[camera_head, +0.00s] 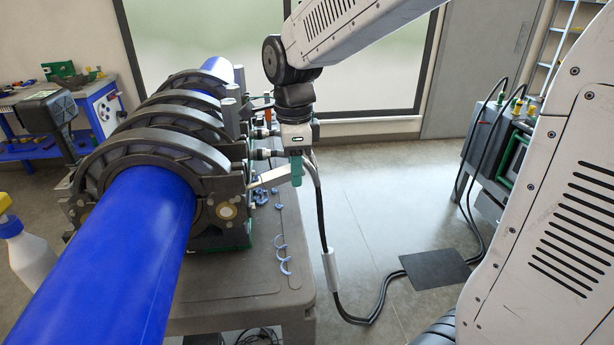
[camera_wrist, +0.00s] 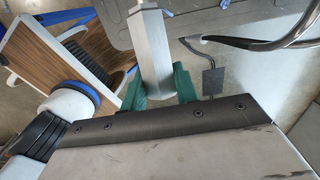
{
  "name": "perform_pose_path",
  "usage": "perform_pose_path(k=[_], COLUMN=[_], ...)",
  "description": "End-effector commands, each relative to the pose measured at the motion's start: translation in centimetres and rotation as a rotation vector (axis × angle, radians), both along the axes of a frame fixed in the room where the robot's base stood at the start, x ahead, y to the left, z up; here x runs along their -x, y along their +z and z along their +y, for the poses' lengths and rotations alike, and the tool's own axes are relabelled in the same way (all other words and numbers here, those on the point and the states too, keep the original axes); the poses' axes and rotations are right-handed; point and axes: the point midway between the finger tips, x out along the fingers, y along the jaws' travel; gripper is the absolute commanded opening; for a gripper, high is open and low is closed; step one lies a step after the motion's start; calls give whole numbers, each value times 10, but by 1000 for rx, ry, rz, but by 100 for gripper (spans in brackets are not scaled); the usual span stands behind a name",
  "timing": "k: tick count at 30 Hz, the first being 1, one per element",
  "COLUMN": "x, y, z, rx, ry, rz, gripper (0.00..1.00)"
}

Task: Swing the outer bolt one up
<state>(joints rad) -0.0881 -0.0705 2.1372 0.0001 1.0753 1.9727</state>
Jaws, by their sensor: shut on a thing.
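The pipe clamp (camera_head: 165,135) has several dark arched rings around a blue pipe (camera_head: 120,255) at the left. The outer bolt (camera_head: 268,179) is a pale grey bar sticking out to the right from the nearest ring's side, sloping slightly up towards my gripper. My gripper (camera_head: 296,174) has green fingers and points down at the bar's outer end. In the wrist view, the green fingers (camera_wrist: 159,88) stand on both sides of a grey square-sided bar (camera_wrist: 152,45) and are shut on it. The exact contact is partly hidden in the head view.
Several small blue-grey pieces (camera_head: 284,266) lie on the cart top (camera_head: 230,302) below the clamp. A white spray bottle (camera_head: 31,250) stands at the left. A black cable (camera_head: 341,305) runs on the floor. Open floor lies right of the cart.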

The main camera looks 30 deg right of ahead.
Motion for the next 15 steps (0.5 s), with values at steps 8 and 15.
perform_pose_path(k=[8, 15], x=[-1, -2], y=[4, 9], z=[1, 4], rx=[0, -1], ry=[0, 0], rz=[-2, -3], gripper=[22, 22])
